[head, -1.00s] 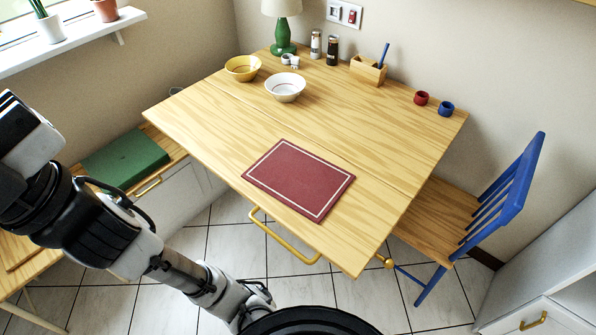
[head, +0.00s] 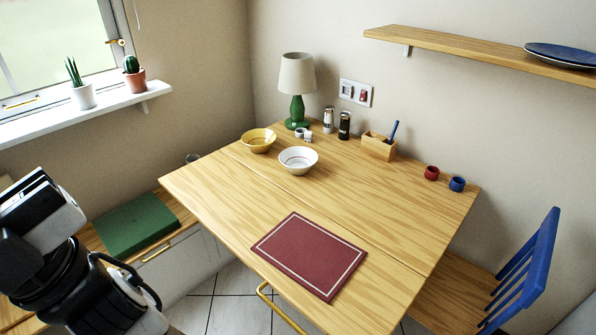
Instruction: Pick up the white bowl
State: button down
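The white bowl (head: 298,161) stands upright on the wooden table (head: 330,215), toward its far left part. It has a thin reddish ring inside and looks empty. A yellow bowl (head: 258,140) stands just left of and behind it, close beside it. My gripper (head: 28,192) seems to be the black and white end of my folded arm at the left edge. It is well away from the white bowl, in front of and left of the table. Its fingers cannot be made out clearly, and nothing shows held in it.
A green lamp (head: 297,108), two shakers and small white items stand behind the bowls. A wooden box (head: 378,146) and red and blue cups are at the back right. A red mat (head: 308,255) lies near the front. A blue chair (head: 520,275) stands right. A shelf (head: 470,50) hangs above.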

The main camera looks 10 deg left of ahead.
aim_at(298, 161)
jog(key=i+j, duration=0.15)
jog(key=j, duration=0.2)
jog(key=i+j, duration=0.15)
jog(key=j, duration=0.15)
jog(key=i+j, duration=0.15)
jog(key=j, duration=0.2)
jog(key=i+l, duration=0.35)
jog(key=u, duration=0.05)
